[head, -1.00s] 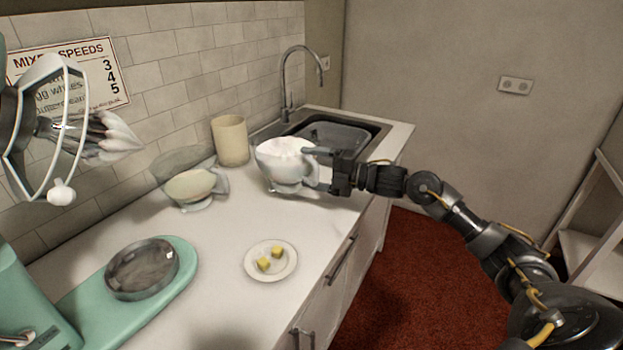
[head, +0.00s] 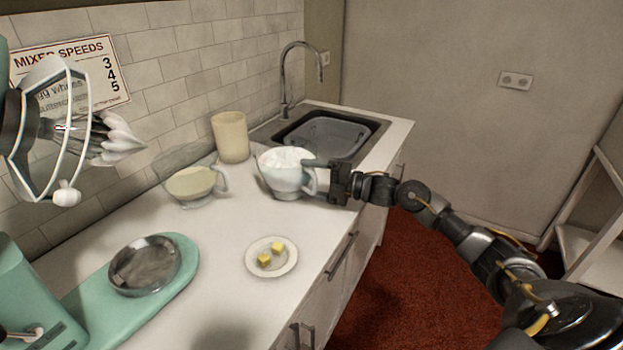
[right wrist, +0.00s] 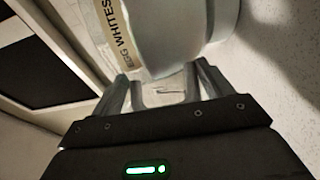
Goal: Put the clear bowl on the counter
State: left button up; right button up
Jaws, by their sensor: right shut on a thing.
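The clear bowl (head: 272,180), full of a white mass, is at the counter's right part, upright, in front of the sink. It also shows in the right wrist view (right wrist: 180,40), where its label reads "EGG WHITES". My right gripper (head: 318,178) is shut on the bowl's handle side; its fingers also show in the right wrist view (right wrist: 166,88). The bowl's base is at or just above the white counter (head: 215,245); I cannot tell whether it touches. My left gripper is not in view.
A second clear bowl with pale yellow contents (head: 190,184) stands to the left. A cream canister (head: 230,138) is behind. A plate with butter cubes (head: 287,262) lies in front. The sink (head: 350,145) is at the back right. A mixer with a steel dish (head: 143,268) is at left.

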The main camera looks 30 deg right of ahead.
jog(key=o, duration=1.3)
jog(key=shift+r+p, duration=0.25)
jog(key=shift+p, duration=0.05)
jog(key=b+v, duration=0.1)
jog(key=v, duration=0.2)
jog(key=b+v, duration=0.1)
jog(key=v, duration=0.3)
jog(key=b+v, duration=0.1)
jog(key=v, duration=0.2)
jog(key=shift+s+d+f, duration=0.2)
jog(key=shift+f, duration=0.1)
jog(key=shift+s+d+r, duration=0.1)
jog(key=shift+s+d, duration=0.3)
jog(key=shift+s, duration=0.05)
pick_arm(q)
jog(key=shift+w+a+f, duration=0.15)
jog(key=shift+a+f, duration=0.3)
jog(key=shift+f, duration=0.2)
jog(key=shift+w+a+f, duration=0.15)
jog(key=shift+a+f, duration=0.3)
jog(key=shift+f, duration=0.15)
pick_arm(e)
jog(key=shift+s+d+r, duration=0.1)
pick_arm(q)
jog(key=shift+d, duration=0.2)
